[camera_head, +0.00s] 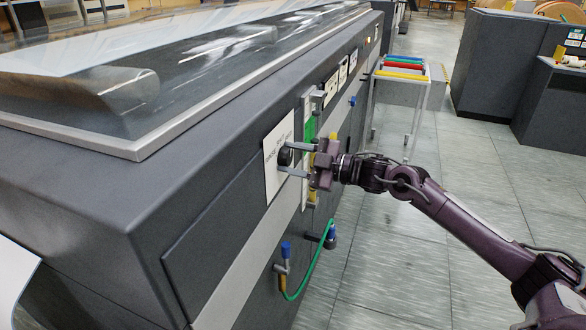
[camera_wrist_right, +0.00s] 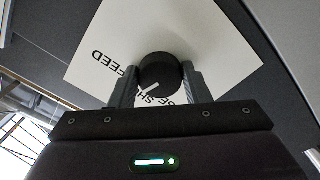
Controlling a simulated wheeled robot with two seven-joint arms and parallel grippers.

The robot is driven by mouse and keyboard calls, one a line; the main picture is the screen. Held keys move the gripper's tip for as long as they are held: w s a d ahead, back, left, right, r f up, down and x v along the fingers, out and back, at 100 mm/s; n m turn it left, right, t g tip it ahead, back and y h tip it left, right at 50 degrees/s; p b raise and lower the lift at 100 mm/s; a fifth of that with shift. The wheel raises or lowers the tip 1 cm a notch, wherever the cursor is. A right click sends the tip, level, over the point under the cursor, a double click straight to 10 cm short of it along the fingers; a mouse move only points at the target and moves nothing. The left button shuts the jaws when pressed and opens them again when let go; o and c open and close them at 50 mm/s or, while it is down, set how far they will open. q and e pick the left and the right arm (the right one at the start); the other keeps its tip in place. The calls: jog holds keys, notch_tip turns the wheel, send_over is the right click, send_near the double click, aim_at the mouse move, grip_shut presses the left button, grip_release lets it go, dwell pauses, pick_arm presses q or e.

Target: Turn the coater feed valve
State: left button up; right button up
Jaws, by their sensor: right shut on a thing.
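The coater feed valve is a round black knob (camera_head: 285,156) on a white label plate (camera_head: 271,182) on the side of a dark grey machine. My right gripper (camera_head: 287,158) reaches it from the right, with one finger above and one below the knob. In the right wrist view the knob (camera_wrist_right: 160,74) sits between the two fingers of the gripper (camera_wrist_right: 158,82), which are shut on it. A white pointer mark shows on the knob. The plate (camera_wrist_right: 205,35) carries black lettering, including "FEED", partly hidden by the knob and fingers. My left gripper is not in view.
A green hose (camera_head: 318,267) with blue-handled fittings hangs below the plate. A green and yellow strip (camera_head: 310,135) and a metal handle stand right of it. The tiled floor (camera_head: 465,190) at the right is clear.

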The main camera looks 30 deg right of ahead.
aim_at(290, 159)
jog(key=shift+f+n+b, duration=0.1)
jog(key=shift+n+b, duration=1.1)
jog(key=shift+n, duration=0.2)
jog(key=o, duration=1)
jog(key=shift+c, duration=0.2)
jog(key=shift+s+d, duration=0.4)
jog(key=b+v, duration=0.1)
jog(key=v, duration=0.3)
jog(key=shift+f, duration=0.1)
jog(key=shift+b+v, duration=0.3)
jog(key=shift+v, duration=1.05)
